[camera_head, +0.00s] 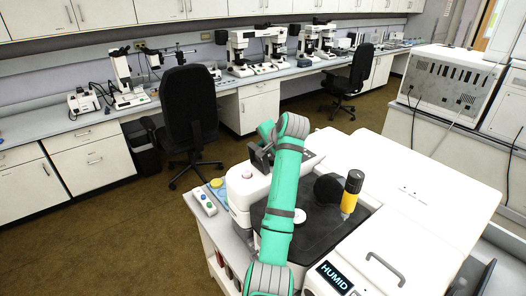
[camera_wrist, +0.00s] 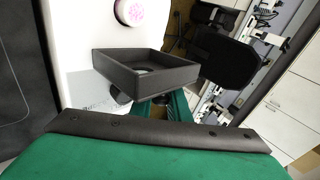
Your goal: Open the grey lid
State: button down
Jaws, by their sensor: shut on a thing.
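The grey lid (camera_wrist: 146,72) shows in the wrist view as a dark, square, shallow piece with raised walls, in front of the white instrument body (camera_wrist: 85,30). My gripper (camera_wrist: 162,103) has its green fingers at the near lower edge of the lid and is shut on it. The exact contact is partly hidden under the lid. In the head view the lid (camera_head: 261,158) is a small dark shape beside my gripper (camera_head: 266,134), above the white instrument (camera_head: 245,190). My green arm hides part of the instrument.
A black-and-yellow cylinder (camera_head: 351,191) stands on the dark top right of my arm. A button box (camera_head: 204,201) lies at the left edge. A white housing with a handle (camera_head: 385,268) is at front right. Black chairs (camera_head: 188,105) and microscope benches stand behind, across open floor.

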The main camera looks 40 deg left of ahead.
jog(key=c, duration=1.7)
grip_release()
jog(key=shift+c, duration=0.2)
jog(key=v, duration=1)
jog(key=shift+s+d+r, duration=0.15)
jog(key=shift+d+r, duration=0.05)
jog(key=shift+r, duration=0.1)
jog(key=shift+d, duration=0.1)
jog(key=v, duration=1.2)
jog(key=shift+w+r, duration=0.2)
jog(key=shift+w, duration=0.05)
jog(key=shift+o, duration=0.3)
jog(key=shift+d, duration=0.15)
